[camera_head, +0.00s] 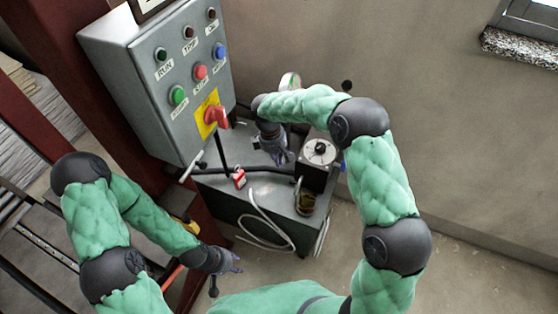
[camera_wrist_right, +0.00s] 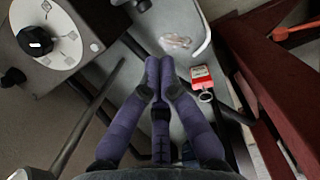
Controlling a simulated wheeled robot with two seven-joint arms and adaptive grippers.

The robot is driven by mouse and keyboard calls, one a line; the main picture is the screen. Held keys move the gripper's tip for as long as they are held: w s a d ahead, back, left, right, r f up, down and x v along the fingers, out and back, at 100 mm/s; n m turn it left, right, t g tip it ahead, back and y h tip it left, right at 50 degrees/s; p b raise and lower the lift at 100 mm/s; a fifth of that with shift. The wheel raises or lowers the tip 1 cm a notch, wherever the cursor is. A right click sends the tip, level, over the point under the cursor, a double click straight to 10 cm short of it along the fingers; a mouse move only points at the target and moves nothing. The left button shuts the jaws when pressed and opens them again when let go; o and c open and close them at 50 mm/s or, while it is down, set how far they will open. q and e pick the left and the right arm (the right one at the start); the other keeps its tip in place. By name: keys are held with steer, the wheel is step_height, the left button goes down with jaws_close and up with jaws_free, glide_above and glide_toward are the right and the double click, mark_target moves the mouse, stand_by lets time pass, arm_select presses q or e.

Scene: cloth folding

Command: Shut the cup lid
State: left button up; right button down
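A small dark yellowish cup-like vessel (camera_head: 305,203) stands at the front right corner of the grey machine top. I take it for the cup; its lid is too small to make out. My right gripper (camera_head: 281,155) hangs over the machine top, behind and to the left of this vessel, and apart from it. In the right wrist view its purple fingers (camera_wrist_right: 160,72) come together at the tips, with nothing visible between them. My left gripper (camera_head: 232,262) is low, left of the machine's front, with its fingers too small to read. The vessel is not identifiable in the right wrist view.
A dark box with a white dial (camera_head: 319,151) stands right of my right gripper. A red padlock tag (camera_head: 239,179) and black rods lie to its left. A control box (camera_head: 160,75) with buttons rises behind left. White cables (camera_head: 262,222) hang in front.

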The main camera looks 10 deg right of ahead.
mark_target(293, 181)
arm_select(q)
step_height(293, 181, down, 4)
steer(key=b, duration=0.3)
steer(key=shift+b, duration=0.3)
arm_select(e)
steer(key=s+d+f, duration=0.1)
steer(key=f, duration=0.1)
steer(key=s+d+f, duration=0.1)
steer(key=d+f, duration=0.1)
steer(key=f, duration=0.1)
steer(key=s+d+f, duration=0.1)
steer(key=f, duration=0.2)
steer(key=shift+d+f, duration=0.1)
steer(key=shift+d, duration=0.1)
steer(key=shift+w+d, duration=0.1)
